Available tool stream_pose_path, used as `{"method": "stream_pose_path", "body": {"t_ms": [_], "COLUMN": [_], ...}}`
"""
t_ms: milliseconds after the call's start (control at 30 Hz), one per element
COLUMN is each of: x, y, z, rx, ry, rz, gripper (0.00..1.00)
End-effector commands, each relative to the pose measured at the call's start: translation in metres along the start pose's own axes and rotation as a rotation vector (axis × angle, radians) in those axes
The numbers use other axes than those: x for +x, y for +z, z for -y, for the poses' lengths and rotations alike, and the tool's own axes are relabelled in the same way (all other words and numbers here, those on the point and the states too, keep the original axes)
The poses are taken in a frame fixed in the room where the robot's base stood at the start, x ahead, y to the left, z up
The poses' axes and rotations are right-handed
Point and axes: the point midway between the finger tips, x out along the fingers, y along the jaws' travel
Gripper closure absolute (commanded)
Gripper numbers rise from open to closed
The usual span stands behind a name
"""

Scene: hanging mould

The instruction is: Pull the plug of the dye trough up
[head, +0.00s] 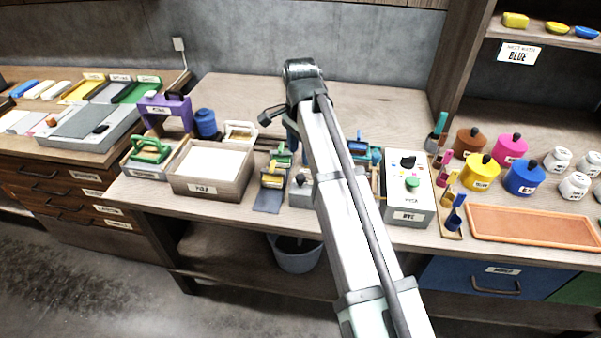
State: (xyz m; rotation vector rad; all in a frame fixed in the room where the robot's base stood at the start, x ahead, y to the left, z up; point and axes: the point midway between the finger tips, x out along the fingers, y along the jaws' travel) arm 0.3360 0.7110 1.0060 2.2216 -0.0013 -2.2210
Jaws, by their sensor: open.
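A pale box (408,205) stands on the bench right of my arm. Its small front label seems to read DYE, but I cannot be sure. A green round knob (412,183) and a black knob (408,162) sit on its top. I cannot tell which is the plug. A small grey box with a dark knob (301,189) stands left of my arm, partly covered by it. My gripper (291,137) hangs over the middle of the bench, left of the pale box and apart from it. It is open, and its fingers are mostly hidden by my arm.
A wooden tray with a white surface (212,164) and a purple frame (166,111) stand left. Coloured pots (480,172) and an orange tray (530,227) stand right. Small tools crowd the bench's front middle. The back of the bench (255,90) is clear. A bucket (295,256) is below.

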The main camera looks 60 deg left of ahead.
Motion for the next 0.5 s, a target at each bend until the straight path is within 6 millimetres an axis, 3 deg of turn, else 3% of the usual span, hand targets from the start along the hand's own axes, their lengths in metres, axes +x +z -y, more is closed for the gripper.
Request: {"method": "stream_pose_path", "body": {"t_ms": [300,500], "x": [0.055,0.076], "y": [0.000,0.000], "z": [-0.001,-0.001], "rx": [0.000,0.000], "ry": [0.001,0.000], "rz": [0.001,0.001], "gripper": [0.44,0.44]}}
